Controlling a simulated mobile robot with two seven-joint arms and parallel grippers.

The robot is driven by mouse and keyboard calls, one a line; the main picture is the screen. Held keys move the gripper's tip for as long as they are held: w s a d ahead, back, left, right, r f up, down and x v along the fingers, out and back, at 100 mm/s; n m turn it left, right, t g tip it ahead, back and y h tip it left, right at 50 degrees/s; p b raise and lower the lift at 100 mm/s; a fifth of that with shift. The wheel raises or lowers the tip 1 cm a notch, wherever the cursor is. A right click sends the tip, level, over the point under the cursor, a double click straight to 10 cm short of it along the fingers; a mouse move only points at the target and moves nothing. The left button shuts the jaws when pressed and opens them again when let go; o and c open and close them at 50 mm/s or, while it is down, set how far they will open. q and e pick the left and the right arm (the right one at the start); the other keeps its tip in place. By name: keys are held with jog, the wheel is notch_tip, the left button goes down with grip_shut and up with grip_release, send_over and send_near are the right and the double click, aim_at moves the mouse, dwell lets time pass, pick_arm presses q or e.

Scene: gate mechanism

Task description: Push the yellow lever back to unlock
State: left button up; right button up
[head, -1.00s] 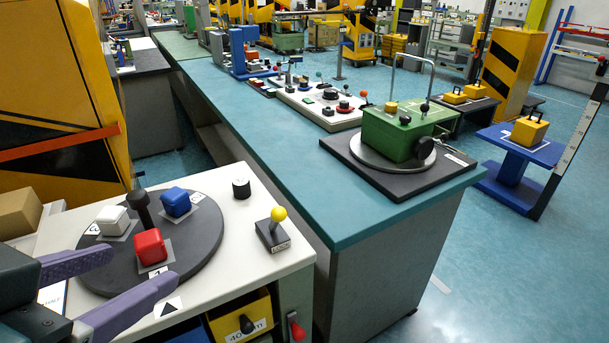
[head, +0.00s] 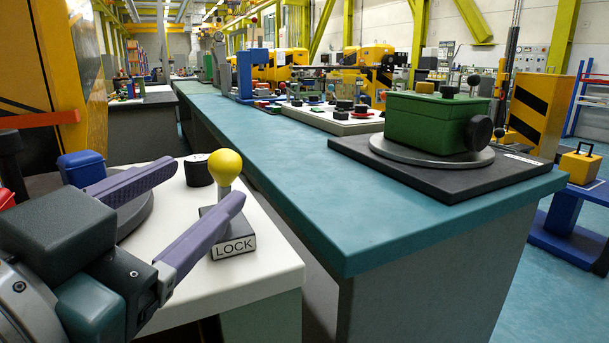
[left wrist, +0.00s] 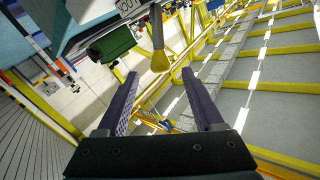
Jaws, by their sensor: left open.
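The yellow lever (head: 225,167) is a yellow ball on a short stem, on a dark base labelled LOCK (head: 233,247) at the right edge of the white table. It looks about upright. My left gripper (head: 208,180) is open and empty, with purple fingers reaching in from the left at the lever's height. In the left wrist view the yellow ball (left wrist: 160,62) is just beyond the gap between the fingertips (left wrist: 159,74); I see no clear contact. My right gripper is not in view.
A black knob (head: 199,171) stands just behind the lever. A blue block (head: 82,168) sits on the dark turntable to the left. A teal bench (head: 390,215) with a green box (head: 437,123) runs along the right, across a gap.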

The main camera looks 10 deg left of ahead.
aim_at(224, 190)
pick_arm(q)
jog(key=w, duration=0.6)
jog(key=w+d+b, duration=0.1)
jog(key=w, duration=0.2)
jog(key=shift+c, duration=0.3)
grip_shut()
dwell(1.0)
